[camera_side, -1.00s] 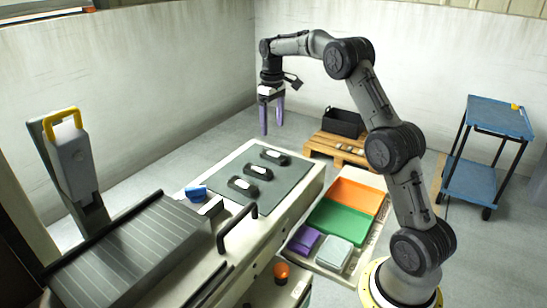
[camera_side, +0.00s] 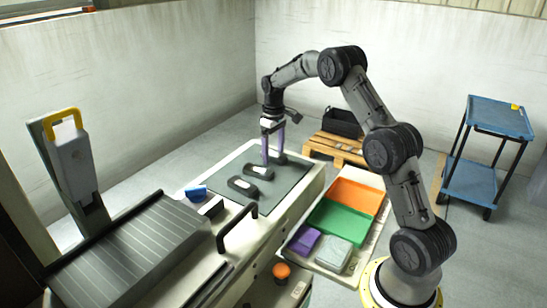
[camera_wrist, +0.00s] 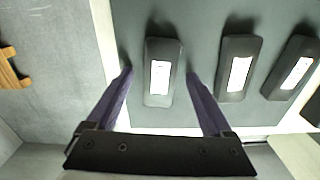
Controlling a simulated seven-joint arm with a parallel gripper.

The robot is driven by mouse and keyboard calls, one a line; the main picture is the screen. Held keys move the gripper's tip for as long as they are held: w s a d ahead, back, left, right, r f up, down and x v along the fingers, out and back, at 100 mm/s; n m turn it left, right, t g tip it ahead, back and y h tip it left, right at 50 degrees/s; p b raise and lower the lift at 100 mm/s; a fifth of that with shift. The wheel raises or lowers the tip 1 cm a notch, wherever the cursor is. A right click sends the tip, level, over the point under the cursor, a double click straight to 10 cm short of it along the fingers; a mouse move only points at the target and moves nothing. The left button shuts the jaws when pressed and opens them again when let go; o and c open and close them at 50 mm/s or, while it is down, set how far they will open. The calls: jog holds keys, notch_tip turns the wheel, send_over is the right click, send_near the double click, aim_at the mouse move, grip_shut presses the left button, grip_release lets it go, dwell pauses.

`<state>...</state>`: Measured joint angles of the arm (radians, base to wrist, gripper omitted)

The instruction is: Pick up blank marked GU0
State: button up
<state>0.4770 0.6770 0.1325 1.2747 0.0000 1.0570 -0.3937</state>
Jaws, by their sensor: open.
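Three dark blanks with white labels lie on a grey-green mat (camera_side: 286,183). The far blank (camera_wrist: 161,88) shows in the wrist view between the two purple fingers of my gripper (camera_wrist: 158,73). The middle blank (camera_wrist: 239,72) and the near blank (camera_wrist: 294,70) lie to its right. In the side view my gripper (camera_side: 273,162) is open and low, its fingers down at the far blank (camera_side: 280,158), which they partly hide. The middle blank (camera_side: 259,171) and near blank (camera_side: 243,187) are clear of it. The label writing is too small to read, so I cannot tell which is GU0.
Beside the mat are a blue object (camera_side: 196,192) and a black handle (camera_side: 238,229). Right of the bench are orange (camera_side: 356,196) and green (camera_side: 338,222) trays and a purple box (camera_side: 304,241). A pallet (camera_side: 338,149) with a black bin stands behind.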

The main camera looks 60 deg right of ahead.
grip_shut()
dwell(0.3)
jog(key=shift+r, duration=0.2)
